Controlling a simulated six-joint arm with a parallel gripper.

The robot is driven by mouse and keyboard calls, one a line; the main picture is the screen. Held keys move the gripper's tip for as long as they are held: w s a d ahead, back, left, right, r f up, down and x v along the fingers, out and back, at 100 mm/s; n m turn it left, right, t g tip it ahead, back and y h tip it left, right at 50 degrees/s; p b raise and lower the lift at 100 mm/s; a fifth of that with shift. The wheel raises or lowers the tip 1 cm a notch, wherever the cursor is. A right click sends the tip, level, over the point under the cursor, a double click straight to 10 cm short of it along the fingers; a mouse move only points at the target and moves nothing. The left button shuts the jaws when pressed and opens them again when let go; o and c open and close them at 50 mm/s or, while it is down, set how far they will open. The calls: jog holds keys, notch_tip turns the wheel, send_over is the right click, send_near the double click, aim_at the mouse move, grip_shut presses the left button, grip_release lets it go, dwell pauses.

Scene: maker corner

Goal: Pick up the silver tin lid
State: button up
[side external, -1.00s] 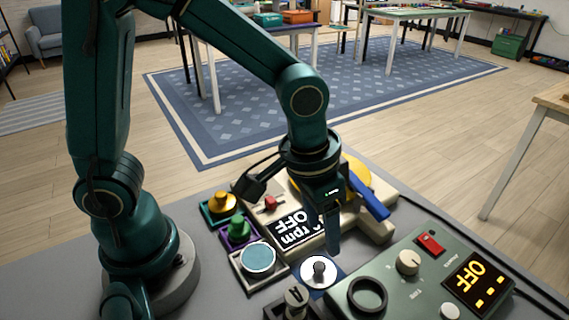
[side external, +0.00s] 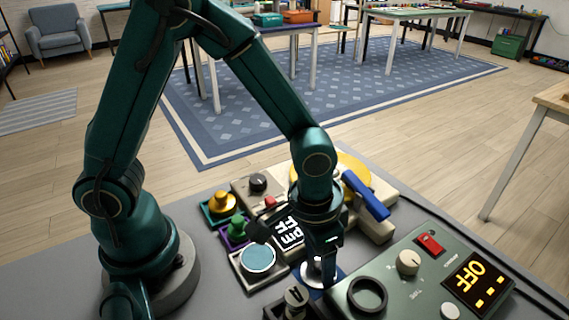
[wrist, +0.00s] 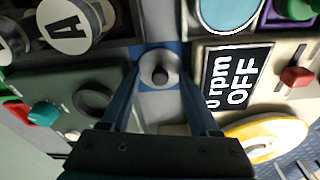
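The silver tin lid (wrist: 148,72) is a round pale disc with a dark grey knob on top. It lies on a blue square holder (wrist: 158,104) and shows between my gripper fingers in the wrist view. In the side view the lid (side external: 309,274) is mostly hidden behind my gripper. My gripper (side external: 321,278) points down right over the lid. In the wrist view my gripper (wrist: 160,78) is open, with one finger on each side of the knob. I cannot tell whether the fingers touch the lid.
A cream device with an rpm display (side external: 288,236) and yellow disc stands behind. A green device (side external: 408,283) with a black ring (side external: 367,296) is at right.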

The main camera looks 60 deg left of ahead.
grip_shut()
jog(key=shift+r, duration=0.15)
